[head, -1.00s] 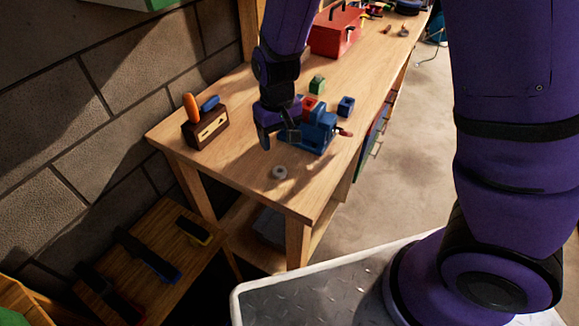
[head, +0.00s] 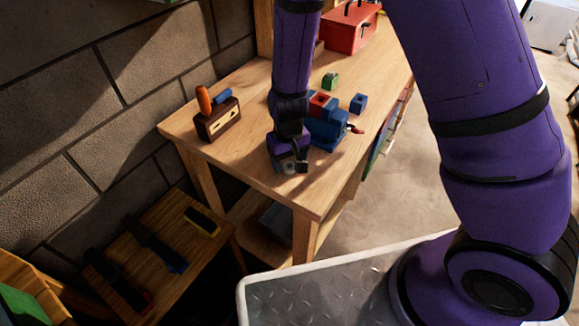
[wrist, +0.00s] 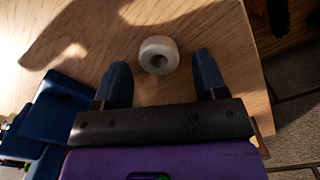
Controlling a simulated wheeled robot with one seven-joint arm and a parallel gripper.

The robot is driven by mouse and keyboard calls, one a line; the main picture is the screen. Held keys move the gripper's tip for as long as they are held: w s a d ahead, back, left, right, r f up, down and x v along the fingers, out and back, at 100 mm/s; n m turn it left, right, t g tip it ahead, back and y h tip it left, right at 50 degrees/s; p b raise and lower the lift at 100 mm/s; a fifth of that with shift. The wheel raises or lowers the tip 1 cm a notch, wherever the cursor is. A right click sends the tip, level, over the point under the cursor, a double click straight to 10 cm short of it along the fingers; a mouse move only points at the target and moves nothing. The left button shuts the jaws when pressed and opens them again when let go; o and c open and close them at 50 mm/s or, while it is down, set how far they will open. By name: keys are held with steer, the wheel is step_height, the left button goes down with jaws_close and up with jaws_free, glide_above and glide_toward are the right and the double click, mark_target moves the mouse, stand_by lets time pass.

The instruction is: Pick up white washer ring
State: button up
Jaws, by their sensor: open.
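The white washer ring (wrist: 158,55) lies flat on the wooden workbench (wrist: 60,25), its dark hole facing up in the wrist view. My gripper (wrist: 160,78) is open, with one dark blue finger on each side of the ring's position. The ring sits between the lines of the fingers, level with their tips or slightly beyond them; I cannot tell the height gap. In the head view my gripper (head: 289,171) is low over the near end of the bench, and the ring (head: 289,168) is mostly hidden by it.
A blue vise (head: 327,132) with a red block stands right behind my gripper. A green block (head: 330,81), a blue block (head: 358,103) and a red toolbox (head: 350,30) are farther back. A dark wooden holder (head: 217,121) stands left. The bench's front edge is close.

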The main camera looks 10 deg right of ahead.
steer(key=shift+f, duration=0.4)
steer(key=c, duration=1)
steer(key=shift+r, duration=0.1)
